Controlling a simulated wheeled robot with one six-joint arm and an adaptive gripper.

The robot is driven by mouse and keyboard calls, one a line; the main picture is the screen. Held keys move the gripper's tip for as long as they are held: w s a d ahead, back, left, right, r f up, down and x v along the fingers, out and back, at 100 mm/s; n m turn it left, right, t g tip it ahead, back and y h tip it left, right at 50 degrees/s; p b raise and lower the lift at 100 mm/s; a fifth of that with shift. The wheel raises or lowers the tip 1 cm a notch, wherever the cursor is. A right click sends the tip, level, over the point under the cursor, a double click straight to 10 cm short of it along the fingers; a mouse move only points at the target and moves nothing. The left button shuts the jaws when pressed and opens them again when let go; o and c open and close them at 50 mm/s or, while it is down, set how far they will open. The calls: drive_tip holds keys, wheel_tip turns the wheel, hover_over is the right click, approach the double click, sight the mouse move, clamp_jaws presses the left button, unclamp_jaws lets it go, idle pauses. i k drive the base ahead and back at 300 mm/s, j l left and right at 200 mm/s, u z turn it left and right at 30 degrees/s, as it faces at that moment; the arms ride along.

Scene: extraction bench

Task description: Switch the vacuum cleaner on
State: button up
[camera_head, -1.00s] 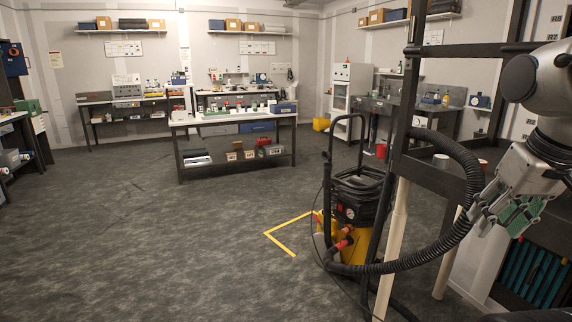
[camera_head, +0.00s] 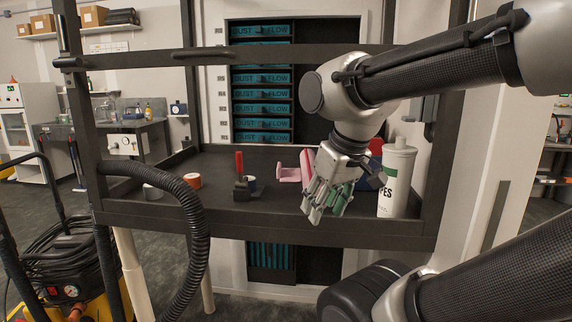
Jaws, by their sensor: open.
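The vacuum cleaner (camera_head: 97,304) stands on the floor at the lower left, partly cut off by the frame edge. It has a yellow body and a black top with cable coiled on it. A small round red and pale dial (camera_head: 71,291) shows on its dark front panel; I cannot tell its setting. Its black ribbed hose (camera_head: 194,230) arches up over the front of the dark bench. My gripper (camera_head: 325,205) is open and empty, pointing down over the bench's front edge, well to the right of the vacuum cleaner.
The bench tray (camera_head: 230,208) holds a red-handled tool (camera_head: 240,175), an orange-topped roll (camera_head: 193,181), a pink holder (camera_head: 293,173) and a white wipes canister (camera_head: 396,180) close right of my gripper. A dark frame post (camera_head: 83,120) stands between vacuum cleaner and arm.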

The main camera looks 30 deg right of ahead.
sight(52, 291)
drive_tip(key=i+z, duration=0.1)
drive_tip(key=z, duration=0.2)
drive_tip(key=i+j, duration=0.1)
drive_tip(key=j, duration=0.3)
drive_tip(key=i+j, duration=0.1)
drive_tip(key=j, duration=0.35)
drive_tip(key=i+j, duration=0.15)
drive_tip(key=j, duration=0.25)
drive_tip(key=i+j, duration=0.1)
drive_tip(key=j, duration=0.35)
drive_tip(key=i+j, duration=0.1)
drive_tip(key=j, duration=0.3)
drive_tip(key=i+j, duration=0.1)
drive_tip(key=j, duration=0.35)
drive_tip(key=i+j, duration=0.1)
drive_tip(key=j, duration=0.3)
drive_tip(key=i+j, duration=0.25)
drive_tip(key=j, duration=0.15)
drive_tip(key=i+j, duration=0.25)
drive_tip(key=j, duration=0.15)
drive_tip(key=i+j, duration=0.25)
drive_tip(key=j, duration=0.15)
drive_tip(key=i+j, duration=0.25)
drive_tip(key=j, duration=0.2)
drive_tip(key=i+j+z, duration=0.1)
drive_tip(key=j+z, duration=0.15)
drive_tip(key=j, duration=0.3)
drive_tip(key=j+z, duration=0.25)
drive_tip(key=j, duration=0.35)
drive_tip(key=i, duration=0.05)
